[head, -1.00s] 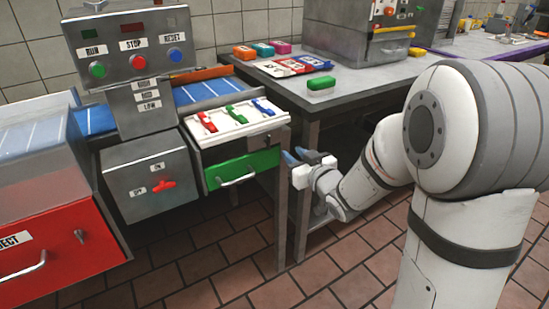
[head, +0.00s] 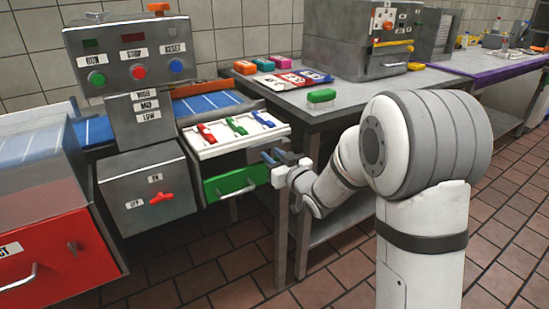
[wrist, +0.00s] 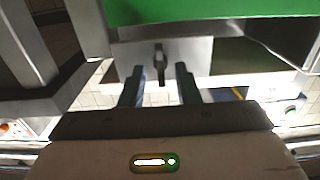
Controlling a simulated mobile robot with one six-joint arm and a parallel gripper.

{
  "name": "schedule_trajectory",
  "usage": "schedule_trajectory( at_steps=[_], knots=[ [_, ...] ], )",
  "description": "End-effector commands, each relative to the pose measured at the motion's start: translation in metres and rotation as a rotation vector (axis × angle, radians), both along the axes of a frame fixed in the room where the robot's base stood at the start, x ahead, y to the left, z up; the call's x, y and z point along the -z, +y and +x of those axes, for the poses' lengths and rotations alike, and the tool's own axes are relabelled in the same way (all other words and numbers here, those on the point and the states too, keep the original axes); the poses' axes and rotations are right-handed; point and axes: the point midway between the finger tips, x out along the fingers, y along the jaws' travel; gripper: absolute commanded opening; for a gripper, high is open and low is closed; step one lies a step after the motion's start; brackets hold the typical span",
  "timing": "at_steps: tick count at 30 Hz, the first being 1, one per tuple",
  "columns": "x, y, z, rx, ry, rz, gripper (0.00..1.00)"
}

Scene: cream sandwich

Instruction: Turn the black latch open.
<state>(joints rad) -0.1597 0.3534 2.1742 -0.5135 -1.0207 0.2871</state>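The black latch (wrist: 159,59) shows in the wrist view as a small dark upright piece on a grey metal plate (wrist: 190,52), just below a green panel (wrist: 200,10). My gripper (wrist: 161,76) is open. Its two dark fingers point toward the plate, one to either side of the latch in the picture; I cannot tell whether they touch it. In the head view my gripper (head: 276,157) is beside the right end of the green drawer (head: 232,183), under the white tray (head: 238,139). The latch cannot be made out in the head view.
The metal bench (head: 318,115) with its legs stands close behind my gripper. A control box with a red knob (head: 161,198) is left of the green drawer. A red drawer (head: 50,265) juts out at the lower left. Tiled floor is open in front.

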Motion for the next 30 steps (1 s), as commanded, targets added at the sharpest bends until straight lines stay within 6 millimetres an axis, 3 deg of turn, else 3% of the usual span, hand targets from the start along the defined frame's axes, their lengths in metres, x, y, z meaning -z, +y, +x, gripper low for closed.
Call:
schedule_trajectory(
  at_steps=[2,13,30],
  knots=[
    [0.0000,0.0000,-0.0002,0.000,0.000,0.000,0.29],
    [0.0001,0.0001,-0.0004,0.000,0.000,0.000,0.00],
    [-0.0002,-0.0009,0.0007,0.001,0.079,0.116,0.00]
  ],
)
